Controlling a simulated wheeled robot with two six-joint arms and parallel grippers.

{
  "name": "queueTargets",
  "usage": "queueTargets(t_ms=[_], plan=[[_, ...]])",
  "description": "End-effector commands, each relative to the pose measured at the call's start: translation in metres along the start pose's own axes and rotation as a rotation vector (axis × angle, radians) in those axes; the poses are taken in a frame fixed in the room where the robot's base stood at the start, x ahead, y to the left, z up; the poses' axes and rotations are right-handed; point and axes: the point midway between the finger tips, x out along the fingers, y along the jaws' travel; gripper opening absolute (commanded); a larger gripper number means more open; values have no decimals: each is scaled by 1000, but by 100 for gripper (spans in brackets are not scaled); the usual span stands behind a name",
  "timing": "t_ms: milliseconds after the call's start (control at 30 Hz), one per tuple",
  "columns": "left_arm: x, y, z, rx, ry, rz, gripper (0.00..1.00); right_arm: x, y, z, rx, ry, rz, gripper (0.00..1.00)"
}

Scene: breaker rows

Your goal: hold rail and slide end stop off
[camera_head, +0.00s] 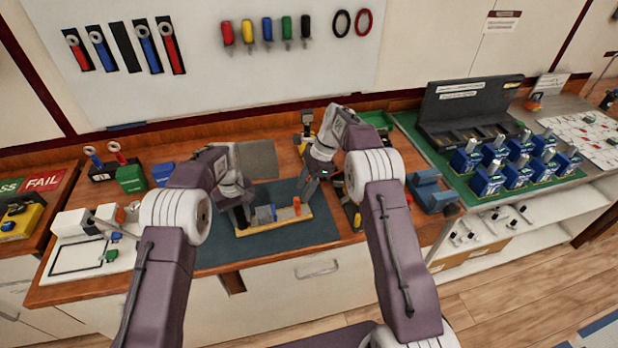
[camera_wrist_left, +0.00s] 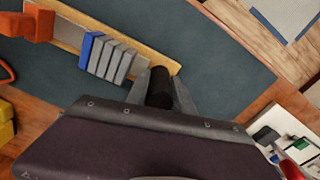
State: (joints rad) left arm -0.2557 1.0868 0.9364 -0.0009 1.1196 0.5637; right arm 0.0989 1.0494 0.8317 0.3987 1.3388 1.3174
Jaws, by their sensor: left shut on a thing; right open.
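A metal rail (camera_wrist_left: 69,35) on a pale wooden base (camera_head: 288,223) lies on the dark mat. It carries a blue breaker and several grey breakers (camera_wrist_left: 113,60) side by side. The orange end stop (camera_head: 297,204) sits near the rail's right end in the head view; it is at the upper left of the left wrist view (camera_wrist_left: 40,22). My left gripper (camera_wrist_left: 160,90) is shut on a black grip at the other end of the rail base. My right gripper (camera_head: 306,190) is open, just above and right of the end stop; its fingertips are small and partly hidden.
The dark mat (camera_head: 315,228) has clear room in front of the rail. A blue fixture (camera_head: 430,190) stands to the right, by a green mat with several blue blocks (camera_head: 488,180). A white tray (camera_head: 80,255) lies to the left. A grey panel (camera_head: 258,160) stands behind.

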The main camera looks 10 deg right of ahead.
Motion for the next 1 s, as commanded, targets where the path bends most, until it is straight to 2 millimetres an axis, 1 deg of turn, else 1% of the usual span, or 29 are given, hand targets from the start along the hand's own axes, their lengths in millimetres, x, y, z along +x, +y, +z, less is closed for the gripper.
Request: queueTargets(t_ms=[33,200,300,400,500,1000], plan=[[0,1,0,0,1,1,0,-16,-1,0,0,1,-6,42],[-1,1,0,0,1,2,0,-60,-1,-1,0,3,-6,42],[-1,1,0,0,1,2,0,-70,-1,-1,0,2,-2,42],[-1,1,0,0,2,2,0,-78,0,0,1,2,-1,42],[-1,1,0,-1,2,2,0,-81,0,0,1,2,0,42],[-1,1,0,-1,2,3,0,-81,0,0,0,2,0,42]])
